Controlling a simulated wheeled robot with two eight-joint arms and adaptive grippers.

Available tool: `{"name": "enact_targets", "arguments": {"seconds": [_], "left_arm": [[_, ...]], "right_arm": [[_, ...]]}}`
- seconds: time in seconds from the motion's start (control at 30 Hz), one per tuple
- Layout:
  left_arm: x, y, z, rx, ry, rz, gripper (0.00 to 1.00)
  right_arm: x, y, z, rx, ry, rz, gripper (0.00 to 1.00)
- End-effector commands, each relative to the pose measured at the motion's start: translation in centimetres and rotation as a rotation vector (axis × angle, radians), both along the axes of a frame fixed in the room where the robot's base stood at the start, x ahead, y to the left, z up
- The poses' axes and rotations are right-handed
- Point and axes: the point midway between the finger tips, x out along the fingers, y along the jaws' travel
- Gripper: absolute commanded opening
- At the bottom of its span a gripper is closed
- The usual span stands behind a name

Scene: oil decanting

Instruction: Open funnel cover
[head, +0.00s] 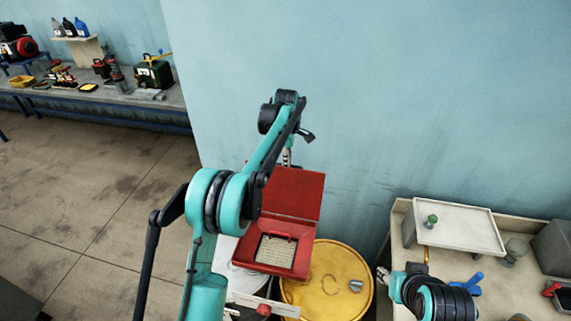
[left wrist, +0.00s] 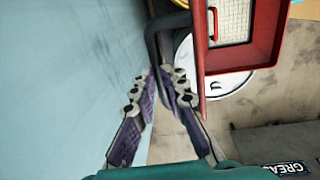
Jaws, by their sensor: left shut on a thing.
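My left gripper (left wrist: 159,76) is shut on this handle. In the head view the left gripper (head: 288,156) is small and partly hidden, at the cover's top edge. My right gripper (head: 383,274) is small at the lower right, its jaws unclear.
The yellow drum (head: 327,275) has a small grey cap on top. A bench (head: 489,278) at the right carries a white tray (head: 455,226) and a blue-handled tool. A workbench with tools (head: 105,99) stands far left. The blue wall is close behind the funnel.

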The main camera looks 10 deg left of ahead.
Motion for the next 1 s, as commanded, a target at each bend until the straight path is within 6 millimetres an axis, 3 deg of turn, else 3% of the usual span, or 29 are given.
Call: {"name": "enact_targets", "arguments": {"seconds": [0.03, 0.67, 0.7, 0.73, 1.0], "left_arm": [[-0.21, -0.48, -1.97, -0.004, 0.022, -0.006, 0.0], [0.65, -0.3, -1.78, -0.002, 0.01, -0.005, 0.0], [0.65, -0.3, -1.77, -0.002, 0.01, -0.005, 0.28], [0.67, -0.29, -1.77, -0.002, 0.01, -0.005, 0.33], [0.63, -0.31, -1.83, -0.002, 0.01, -0.005, 0.33]], "right_arm": [[0.0, 0.0, -0.44, 0.0, 0.0, 0.0, 0.4], [-0.01, 0.0, -0.11, 0.0, 0.0, 0.0, 0.4], [-0.01, 0.0, -0.11, 0.0, 0.0, 0.0, 0.4], [-0.02, 0.0, -0.11, 0.0, 0.0, 0.0, 0.4], [-0.01, 0.0, -0.12, 0.0, 0.0, 0.0, 0.4]]}}
